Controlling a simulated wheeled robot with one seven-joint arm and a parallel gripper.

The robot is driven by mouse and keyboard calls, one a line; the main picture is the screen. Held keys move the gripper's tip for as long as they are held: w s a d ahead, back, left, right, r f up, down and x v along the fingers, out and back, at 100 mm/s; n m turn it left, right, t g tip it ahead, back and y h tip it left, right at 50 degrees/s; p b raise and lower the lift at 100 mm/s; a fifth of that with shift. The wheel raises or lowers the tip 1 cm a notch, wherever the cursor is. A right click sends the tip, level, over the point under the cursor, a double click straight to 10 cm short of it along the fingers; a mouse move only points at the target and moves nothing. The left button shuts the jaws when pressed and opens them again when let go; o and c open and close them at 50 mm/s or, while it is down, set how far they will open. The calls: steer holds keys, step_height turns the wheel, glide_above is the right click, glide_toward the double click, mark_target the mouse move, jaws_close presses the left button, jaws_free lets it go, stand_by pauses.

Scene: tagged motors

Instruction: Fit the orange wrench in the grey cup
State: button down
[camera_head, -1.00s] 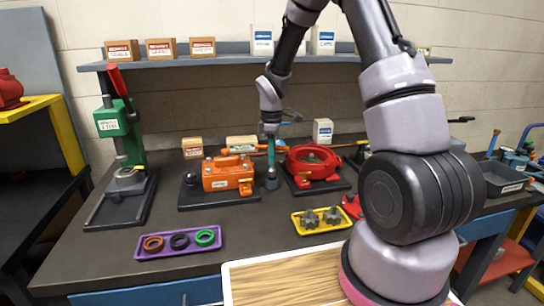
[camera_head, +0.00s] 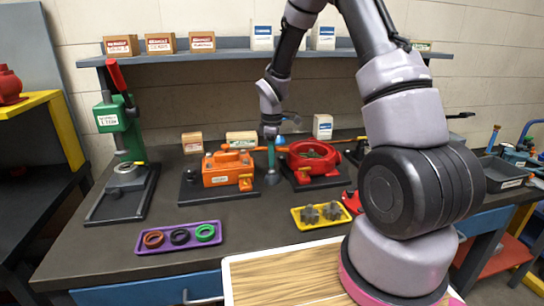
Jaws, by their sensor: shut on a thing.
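My gripper (camera_head: 271,135) points down between the orange motor and the red round housing. It is shut on an upright teal thing (camera_head: 271,154), small at this distance, with a grey lower end (camera_head: 271,172) close to the bench top. A thin orange bar, perhaps the orange wrench (camera_head: 353,140), runs across behind the gripper, partly hidden by it and by the housing. I cannot clearly tell whether it touches the gripper. I cannot single out the grey cup with certainty; the grey lower end may be part of it or of the held thing.
The orange motor (camera_head: 228,169) and red housing (camera_head: 312,155) stand close on either side. A purple tray (camera_head: 160,247) with rings and a yellow tray (camera_head: 298,222) with grey parts lie in front. A green press (camera_head: 118,125) stands left. A shelf (camera_head: 225,58) hangs behind.

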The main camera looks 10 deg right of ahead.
steer(key=shift+f, duration=0.6)
steer(key=c, duration=0.7)
jaws_free()
steer(key=shift+r, duration=2.95)
steer(key=shift+r, duration=0.1)
step_height(320, 180, up, 11)
steer(key=shift+f, duration=0.2)
